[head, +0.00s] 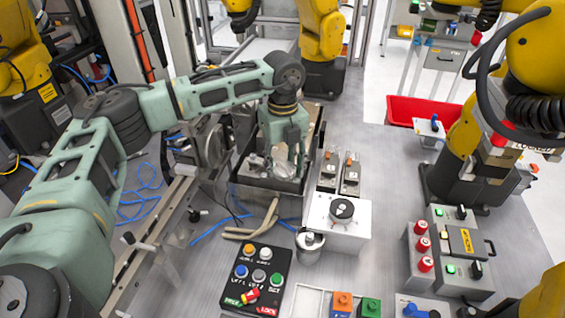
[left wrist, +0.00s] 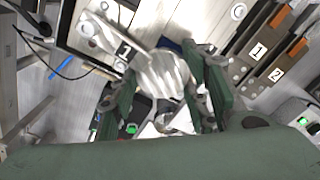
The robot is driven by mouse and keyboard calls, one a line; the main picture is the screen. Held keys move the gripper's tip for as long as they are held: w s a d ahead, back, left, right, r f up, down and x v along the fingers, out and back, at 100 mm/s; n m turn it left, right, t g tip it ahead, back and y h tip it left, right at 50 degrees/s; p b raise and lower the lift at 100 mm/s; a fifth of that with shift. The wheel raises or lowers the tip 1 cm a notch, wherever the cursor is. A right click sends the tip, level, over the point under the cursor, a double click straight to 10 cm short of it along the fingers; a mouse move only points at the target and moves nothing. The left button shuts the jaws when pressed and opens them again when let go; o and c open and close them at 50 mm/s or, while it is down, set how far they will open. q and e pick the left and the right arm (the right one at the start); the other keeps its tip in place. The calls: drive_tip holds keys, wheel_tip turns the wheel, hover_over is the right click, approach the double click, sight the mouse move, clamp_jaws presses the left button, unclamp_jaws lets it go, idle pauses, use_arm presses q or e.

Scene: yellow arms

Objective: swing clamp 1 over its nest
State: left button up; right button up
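My left gripper (head: 284,168) reaches down over a dark tray-like fixture (head: 312,160) in the head view. In the left wrist view its green fingers (left wrist: 162,88) stand wide apart, with a pale ribbed metal piece (left wrist: 165,74) between them. I cannot tell whether they touch it. A metal plate marked 1 (left wrist: 123,48) lies just beyond the left finger. Two narrow blocks with orange-brown tops stand to the right, marked 1 (left wrist: 257,50) and 2 (left wrist: 277,74); they also show in the head view (head: 328,171). The gripper hides what lies beneath it. My right gripper is out of view.
A white box with a black dial (head: 341,209) stands right of the gripper. A black button panel (head: 257,277) lies in front. A red bin (head: 410,110) and a control box (head: 462,242) are to the right. Yellow robot arms stand around. Bare bench lies right of the dial box.

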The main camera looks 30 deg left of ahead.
sight(284, 165)
use_arm(q)
clamp_jaws()
drive_tip(key=shift+w+f+n+b, duration=0.15)
drive_tip(key=shift+w+n+b, duration=0.25)
drive_tip(key=shift+n+b, duration=0.1)
drive_tip(key=shift+w+a+n, duration=0.15)
drive_tip(key=shift+w+n, duration=0.15)
drive_tip(key=shift+n, duration=0.2)
drive_tip(key=o, duration=0.6)
unclamp_jaws()
drive_tip(key=shift+r, duration=0.2)
drive_tip(key=shift+r, duration=0.1)
wheel_tip(284, 165, up, 12)
drive_tip(key=shift+f, duration=0.1)
